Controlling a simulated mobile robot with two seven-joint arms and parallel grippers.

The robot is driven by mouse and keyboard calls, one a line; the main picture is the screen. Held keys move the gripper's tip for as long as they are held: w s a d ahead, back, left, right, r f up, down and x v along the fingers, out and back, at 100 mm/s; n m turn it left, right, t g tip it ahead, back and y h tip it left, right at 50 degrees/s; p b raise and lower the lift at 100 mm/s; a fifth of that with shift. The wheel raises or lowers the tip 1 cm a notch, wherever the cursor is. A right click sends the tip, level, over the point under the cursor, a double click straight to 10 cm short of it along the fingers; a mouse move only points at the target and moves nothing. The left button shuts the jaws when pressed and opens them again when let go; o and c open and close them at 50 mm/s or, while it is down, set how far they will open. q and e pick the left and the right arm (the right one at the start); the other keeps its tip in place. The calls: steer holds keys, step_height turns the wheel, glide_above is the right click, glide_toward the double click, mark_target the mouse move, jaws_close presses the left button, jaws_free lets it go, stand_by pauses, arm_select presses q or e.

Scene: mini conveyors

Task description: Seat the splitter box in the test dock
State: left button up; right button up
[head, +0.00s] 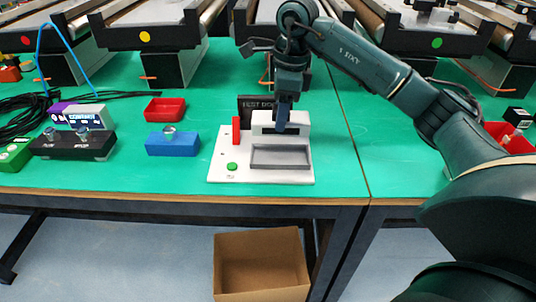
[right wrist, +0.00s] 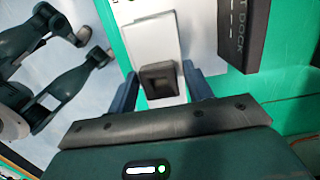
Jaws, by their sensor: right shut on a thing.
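A white box with a dark front strip, which I take for the splitter box (head: 262,129), is over the rear part of the test dock. The test dock (head: 215,172) is a white plate with an empty grey recess (head: 280,157), a green button and a red upright block. My right gripper (head: 281,128) points down and is shut on the box. In the right wrist view, the right gripper (right wrist: 162,90) has its fingers either side of a dark square part, with the white box (right wrist: 152,42) beyond. Whether the box touches the dock is unclear. My left gripper is not in view.
The black TEST DOCK sign (head: 250,103) stands just behind the box; it also shows in the right wrist view (right wrist: 243,35). A blue block (head: 172,147), red bin (head: 165,109) and black knobbed box (head: 73,146) lie left. Conveyors line the back. A cardboard box (head: 262,265) is below.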

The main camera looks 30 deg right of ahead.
step_height(320, 180, down, 8)
steer(key=shift+d+f, duration=0.1)
steer(key=shift+f, duration=0.15)
steer(key=shift+f, duration=0.1)
steer(key=o, duration=0.7)
steer(key=shift+f, duration=0.15)
steer(key=o, duration=0.4)
steer(key=shift+o, duration=0.2)
